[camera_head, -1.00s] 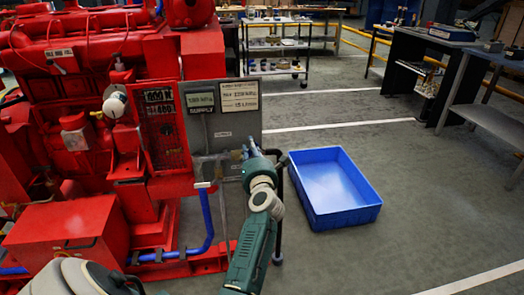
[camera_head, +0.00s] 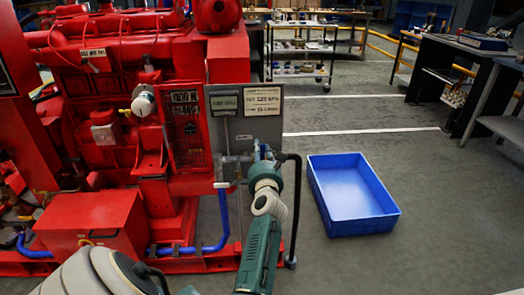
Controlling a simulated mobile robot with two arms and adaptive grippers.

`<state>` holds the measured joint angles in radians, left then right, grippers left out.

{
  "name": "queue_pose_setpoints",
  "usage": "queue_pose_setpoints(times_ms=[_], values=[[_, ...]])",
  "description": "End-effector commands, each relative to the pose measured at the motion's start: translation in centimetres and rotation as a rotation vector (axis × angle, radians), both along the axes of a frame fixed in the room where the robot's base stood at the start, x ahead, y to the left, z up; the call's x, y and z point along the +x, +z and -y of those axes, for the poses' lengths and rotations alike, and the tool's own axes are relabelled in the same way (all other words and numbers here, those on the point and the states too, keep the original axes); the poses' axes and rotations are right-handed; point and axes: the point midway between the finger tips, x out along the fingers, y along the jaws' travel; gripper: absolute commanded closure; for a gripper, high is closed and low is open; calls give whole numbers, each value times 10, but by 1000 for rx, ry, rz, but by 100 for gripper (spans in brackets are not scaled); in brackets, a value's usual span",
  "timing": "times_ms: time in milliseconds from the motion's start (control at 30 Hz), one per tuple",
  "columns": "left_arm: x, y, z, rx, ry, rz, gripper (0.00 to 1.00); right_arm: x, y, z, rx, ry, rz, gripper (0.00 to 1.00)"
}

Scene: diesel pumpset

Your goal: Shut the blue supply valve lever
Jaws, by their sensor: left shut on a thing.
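The grey supply panel (camera_head: 268,128) stands at the right side of the red pumpset (camera_head: 130,50). A pipe with a valve (camera_head: 234,160) runs across the lower front of the panel. My left gripper (camera_head: 262,160) is at the right end of this pipe, shut on the blue supply valve lever (camera_head: 257,149). Only a small blue part of the lever shows; my green gripper and wrist hide the rest, so its exact angle cannot be told. My right gripper is out of view.
A blue tray (camera_head: 393,212) lies on the floor to the right. A dark hose (camera_head: 297,185) curves down beside my wrist. A blue hose (camera_head: 224,222) runs below the panel. Shelves and benches stand farther back, with open floor between.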

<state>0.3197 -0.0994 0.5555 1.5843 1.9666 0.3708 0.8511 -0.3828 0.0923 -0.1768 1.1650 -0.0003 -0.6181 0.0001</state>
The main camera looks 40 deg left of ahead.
Motion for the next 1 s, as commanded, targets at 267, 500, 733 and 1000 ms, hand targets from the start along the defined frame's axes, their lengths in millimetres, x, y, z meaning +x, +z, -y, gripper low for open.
queue_pose_setpoints(times_ms=[267, 500, 733, 1000], values=[[-1, -3, 0, -4, 1, -2, 100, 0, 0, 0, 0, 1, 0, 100], [0, -2, 0, -3, 0, -3, 56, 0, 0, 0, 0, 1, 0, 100], [0, 1, 0, 0, 1, -1, 56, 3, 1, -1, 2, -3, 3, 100], [-1, 37, -1, 4, 2, 3, 56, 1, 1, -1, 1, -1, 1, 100]])
